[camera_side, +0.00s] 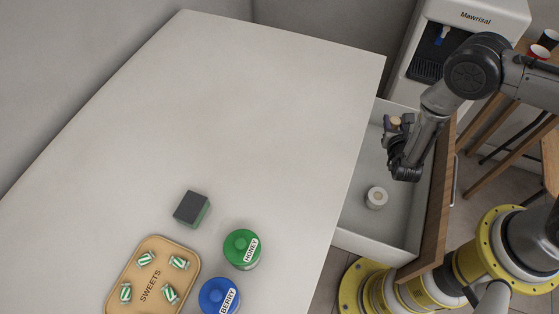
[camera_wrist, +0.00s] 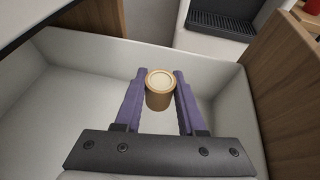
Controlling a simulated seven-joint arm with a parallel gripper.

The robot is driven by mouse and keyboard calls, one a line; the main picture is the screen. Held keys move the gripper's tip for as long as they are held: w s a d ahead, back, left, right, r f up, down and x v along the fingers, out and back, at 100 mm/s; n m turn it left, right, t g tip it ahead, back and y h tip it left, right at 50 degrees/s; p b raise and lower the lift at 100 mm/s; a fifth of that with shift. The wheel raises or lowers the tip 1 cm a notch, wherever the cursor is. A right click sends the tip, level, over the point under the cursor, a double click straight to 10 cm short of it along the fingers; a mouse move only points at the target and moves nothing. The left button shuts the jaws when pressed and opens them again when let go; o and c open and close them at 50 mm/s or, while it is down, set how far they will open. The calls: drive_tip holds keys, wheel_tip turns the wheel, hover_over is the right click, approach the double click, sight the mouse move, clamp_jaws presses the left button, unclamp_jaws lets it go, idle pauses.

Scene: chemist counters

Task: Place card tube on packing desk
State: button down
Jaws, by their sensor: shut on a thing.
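The card tube is a small tan cylinder with a pale top. In the wrist view the tube (camera_wrist: 159,98) stands upright between the two purple fingers of my gripper (camera_wrist: 160,84), which is shut on it. In the side view the tube (camera_side: 396,121) shows small at the end of my gripper (camera_side: 393,128), over the open drawer (camera_side: 352,225). The white desk top (camera_side: 250,110) lies to the left of the drawer and is higher than it. How far the tube is above the drawer floor is hard to tell.
A whitish round item (camera_side: 376,198) stays in the drawer. On the desk's near part are a dark green-sided block (camera_side: 191,208), a honey jar (camera_side: 242,248), a berry jar (camera_side: 219,296) and a sweets tray (camera_side: 150,242). The desk's far part is clear. A dispenser (camera_side: 470,35) stands behind.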

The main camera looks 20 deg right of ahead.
wheel_tip(320, 180, up, 31)
drive_tip(key=w+a+n+t+y, duration=0.1)
drive_tip(key=w+a+n+y, duration=0.15)
drive_tip(key=a, duration=0.65)
drive_tip(key=w+a+n+t+y, duration=0.1)
drive_tip(key=a+n+y, duration=0.25)
drive_tip(key=a, duration=0.65)
drive_tip(key=w+a+n+y, duration=0.2)
drive_tip(key=a+n+y, duration=0.15)
drive_tip(key=a, duration=0.55)
hover_over(249, 89)
drive_tip(key=shift+m+y, duration=0.25)
wheel_tip(249, 89, down, 14)
drive_tip(key=shift+s+f, duration=0.1)
drive_tip(key=shift+f, duration=1.55)
drive_tip(key=shift+f, duration=0.1)
